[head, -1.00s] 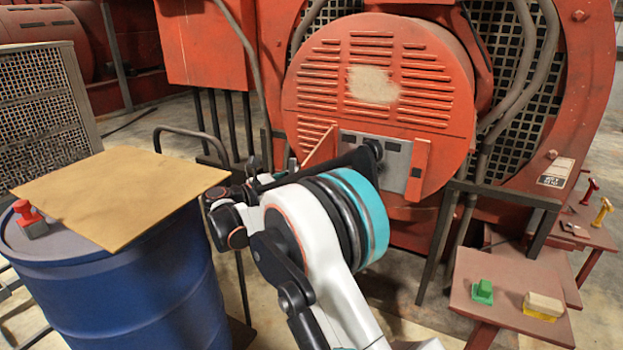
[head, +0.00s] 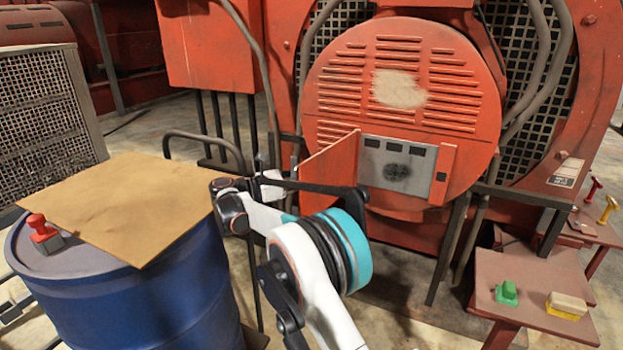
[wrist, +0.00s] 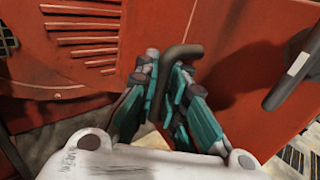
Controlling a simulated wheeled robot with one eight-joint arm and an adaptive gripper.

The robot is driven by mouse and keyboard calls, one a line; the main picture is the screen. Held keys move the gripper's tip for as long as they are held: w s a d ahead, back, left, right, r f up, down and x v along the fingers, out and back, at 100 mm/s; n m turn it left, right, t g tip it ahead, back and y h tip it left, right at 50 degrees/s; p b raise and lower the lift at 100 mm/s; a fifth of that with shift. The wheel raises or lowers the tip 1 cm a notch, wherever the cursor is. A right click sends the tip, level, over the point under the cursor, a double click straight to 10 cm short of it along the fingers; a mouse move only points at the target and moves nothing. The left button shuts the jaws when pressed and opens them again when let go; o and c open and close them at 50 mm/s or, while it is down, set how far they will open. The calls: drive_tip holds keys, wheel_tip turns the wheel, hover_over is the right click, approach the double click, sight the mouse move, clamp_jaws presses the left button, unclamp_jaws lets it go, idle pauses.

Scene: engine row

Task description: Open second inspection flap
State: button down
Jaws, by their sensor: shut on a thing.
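The round red louvred cover (head: 400,110) has a grey panel (head: 397,165) with dark windows and a round dark grille in its lower half. A red flap (head: 330,172) stands swung outward at the panel's left edge. A narrow red piece (head: 443,175) stands at the right edge. In the wrist view, my gripper (wrist: 168,72) has its teal fingers shut on a dark bent handle (wrist: 183,50) in front of a red surface. In the head view, my gripper is at the flap's left, and its fingertips are hard to make out.
A blue drum (head: 140,285) with a brown sheet (head: 125,200) and a red-handled item (head: 42,230) stands left. A small table (head: 530,285) at right holds a green block (head: 507,292) and a cream-yellow block (head: 567,304). Dark pipes run beside the cover.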

drive_tip(key=shift+s+a, duration=0.1)
drive_tip(key=shift+a, duration=0.1)
drive_tip(key=c, duration=1.9)
unclamp_jaws()
drive_tip(key=shift+o, duration=1.2)
drive_tip(key=shift+s+a, duration=0.15)
drive_tip(key=shift+a, duration=0.05)
drive_tip(key=shift+d, duration=0.2)
drive_tip(key=v, duration=1.2)
